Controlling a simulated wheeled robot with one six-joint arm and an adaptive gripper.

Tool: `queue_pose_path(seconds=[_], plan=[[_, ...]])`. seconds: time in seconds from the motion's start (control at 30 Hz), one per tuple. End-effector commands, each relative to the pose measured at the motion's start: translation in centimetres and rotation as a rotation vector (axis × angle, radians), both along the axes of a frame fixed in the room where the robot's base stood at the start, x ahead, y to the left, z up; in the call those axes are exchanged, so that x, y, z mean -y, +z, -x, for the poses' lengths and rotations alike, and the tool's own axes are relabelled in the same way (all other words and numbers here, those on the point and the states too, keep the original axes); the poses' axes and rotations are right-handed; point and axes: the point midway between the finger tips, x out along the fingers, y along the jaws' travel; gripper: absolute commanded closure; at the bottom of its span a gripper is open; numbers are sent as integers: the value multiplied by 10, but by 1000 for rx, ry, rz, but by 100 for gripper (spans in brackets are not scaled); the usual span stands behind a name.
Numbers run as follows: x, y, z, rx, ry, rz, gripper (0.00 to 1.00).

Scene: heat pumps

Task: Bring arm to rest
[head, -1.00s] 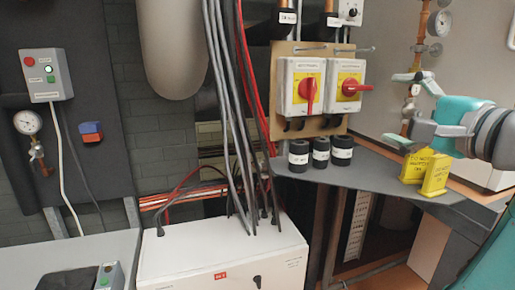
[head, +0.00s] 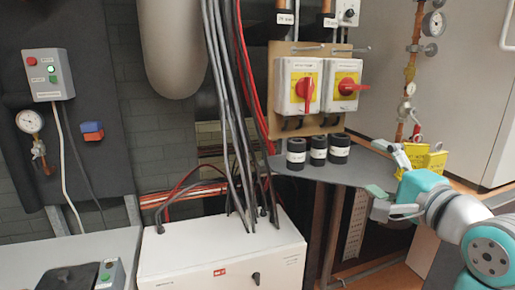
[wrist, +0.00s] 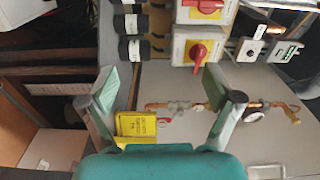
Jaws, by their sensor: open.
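My gripper (head: 388,183) is open and empty at the right of the head view, in front of the grey shelf (head: 350,172). Its two fingers stand wide apart in the wrist view (wrist: 165,88). Two yellow tags (head: 432,158) stand on the shelf behind my gripper, partly hidden by it in the head view. In the wrist view a yellow tag (wrist: 136,124) shows between the fingers, near the left one. I cannot tell its distance from the fingers there.
Two red rotary switches (head: 306,88) are mounted on a board above several black cylinders (head: 318,151) on the shelf. Copper pipes with gauges (head: 411,85) run up the right wall. A white box (head: 225,250) with cables stands lower in the middle.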

Motion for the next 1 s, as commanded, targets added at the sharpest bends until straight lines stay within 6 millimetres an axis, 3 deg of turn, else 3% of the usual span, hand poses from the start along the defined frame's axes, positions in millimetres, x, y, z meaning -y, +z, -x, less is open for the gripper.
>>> queue_pose_path(seconds=[0.03,0.1,0.47,0.77,1.0], plan=[[-2,-22,-1,-8,-6,7,10],[-2,-46,-2,-5,-21,26,10],[-6,-169,16,-6,-102,164,10],[-13,-262,59,-23,-162,329,10],[-18,-326,109,-43,-197,490,10]])
